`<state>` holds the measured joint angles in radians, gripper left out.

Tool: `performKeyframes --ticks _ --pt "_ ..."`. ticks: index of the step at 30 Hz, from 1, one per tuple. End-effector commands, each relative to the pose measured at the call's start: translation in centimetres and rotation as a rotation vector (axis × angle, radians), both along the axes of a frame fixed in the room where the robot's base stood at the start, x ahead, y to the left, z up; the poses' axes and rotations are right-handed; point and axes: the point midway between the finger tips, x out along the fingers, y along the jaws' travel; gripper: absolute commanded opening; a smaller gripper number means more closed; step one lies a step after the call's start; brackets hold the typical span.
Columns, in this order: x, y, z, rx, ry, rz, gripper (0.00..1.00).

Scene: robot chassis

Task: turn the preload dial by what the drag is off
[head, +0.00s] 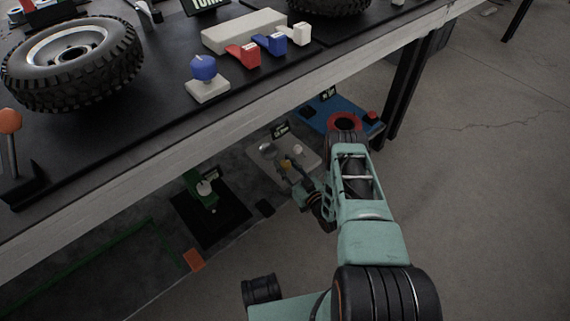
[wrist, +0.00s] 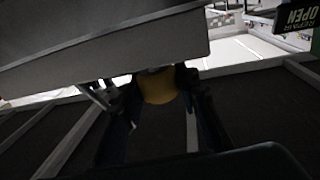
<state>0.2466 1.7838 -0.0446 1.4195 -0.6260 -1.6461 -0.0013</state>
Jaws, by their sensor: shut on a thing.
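My gripper (head: 290,168) reaches down under the bench edge to a pale fixture plate (head: 259,173). It is shut on a small yellow knob-like part (head: 286,162), which seems to be the preload dial. In the wrist view the yellow part (wrist: 158,88) sits between the two dark fingers, with its upper side hidden by a large grey body. A round grey disc (head: 267,149) and a small pale knob (head: 297,149) are on the same plate. No drag reading or dial marks are legible.
The long bench (head: 150,148) overhangs on the upper left, carrying tyres and coloured blocks. A blue station (head: 318,111) with a red button (head: 372,115) lies behind my arm. A dark station with a green fixture (head: 195,187) is to the left. The floor at right is clear.

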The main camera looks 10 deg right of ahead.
Motion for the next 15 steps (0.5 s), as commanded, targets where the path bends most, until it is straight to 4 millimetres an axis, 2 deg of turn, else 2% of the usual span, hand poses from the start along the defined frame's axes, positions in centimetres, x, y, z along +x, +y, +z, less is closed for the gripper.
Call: performKeyframes --ticks 6,15 --pt "-0.01 -0.07 -0.05 -0.003 -0.001 0.146 0.05" --pt "-0.04 0.03 -0.06 -0.001 0.001 0.265 0.05"
